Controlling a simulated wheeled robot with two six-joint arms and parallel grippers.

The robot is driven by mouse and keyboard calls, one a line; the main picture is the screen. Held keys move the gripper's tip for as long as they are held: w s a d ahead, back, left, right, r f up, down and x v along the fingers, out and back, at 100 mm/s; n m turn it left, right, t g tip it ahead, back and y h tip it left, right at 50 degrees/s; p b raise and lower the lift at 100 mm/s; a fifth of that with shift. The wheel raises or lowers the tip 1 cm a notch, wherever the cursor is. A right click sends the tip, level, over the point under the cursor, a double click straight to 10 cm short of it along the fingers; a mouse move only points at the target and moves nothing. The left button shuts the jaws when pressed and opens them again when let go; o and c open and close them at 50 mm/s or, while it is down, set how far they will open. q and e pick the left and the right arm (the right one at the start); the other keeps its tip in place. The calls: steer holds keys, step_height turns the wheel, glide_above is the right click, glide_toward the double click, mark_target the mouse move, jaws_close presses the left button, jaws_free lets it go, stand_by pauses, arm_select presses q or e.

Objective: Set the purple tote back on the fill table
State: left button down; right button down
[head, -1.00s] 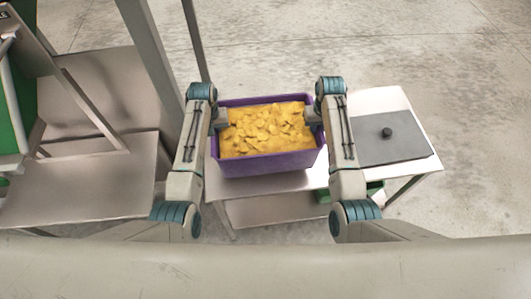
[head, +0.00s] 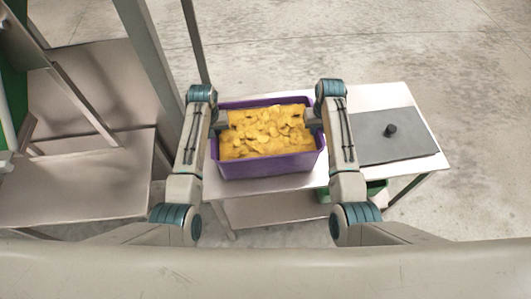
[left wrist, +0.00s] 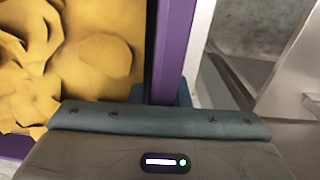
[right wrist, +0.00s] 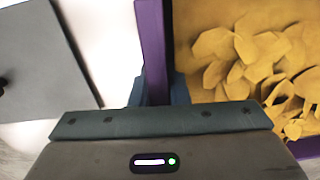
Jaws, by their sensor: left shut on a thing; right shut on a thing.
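The purple tote (head: 268,166), filled with yellow chip-like pieces (head: 262,133), is upright between my two grippers, over the left part of a pale metal table (head: 375,97). I cannot tell whether its base touches the tabletop. My left gripper (head: 221,119) is shut on the tote's left side wall, and my right gripper (head: 315,116) is shut on its right side wall. In the left wrist view the purple wall (left wrist: 174,45) runs between the fingers. The right wrist view shows the opposite wall (right wrist: 152,45) gripped likewise. The fingertips are largely hidden.
A grey plate (head: 372,148) with a black knob (head: 390,130) covers the table's right part. A green bin (head: 376,189) shows partly under the table. A metal stand (head: 80,180) and upright post (head: 150,65) are at left. Open floor lies behind and right.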

arm_select(q)
steer(key=shift+d+f+b, duration=0.4)
steer(key=shift+d+f, duration=0.1)
steer(key=shift+d, duration=0.1)
arm_select(e)
steer(key=shift+a+f, duration=0.45)
steer(key=shift+a, duration=0.15)
arm_select(q)
steer(key=c, duration=1.4)
jaws_free()
steer(key=shift+a, duration=0.1)
arm_select(e)
steer(key=c, duration=1.4)
jaws_free()
steer(key=shift+d, duration=0.1)
arm_select(q)
steer(key=shift+s+a, duration=0.1)
arm_select(e)
steer(key=shift+s+d, duration=0.1)
arm_select(q)
steer(key=shift+r, duration=0.1)
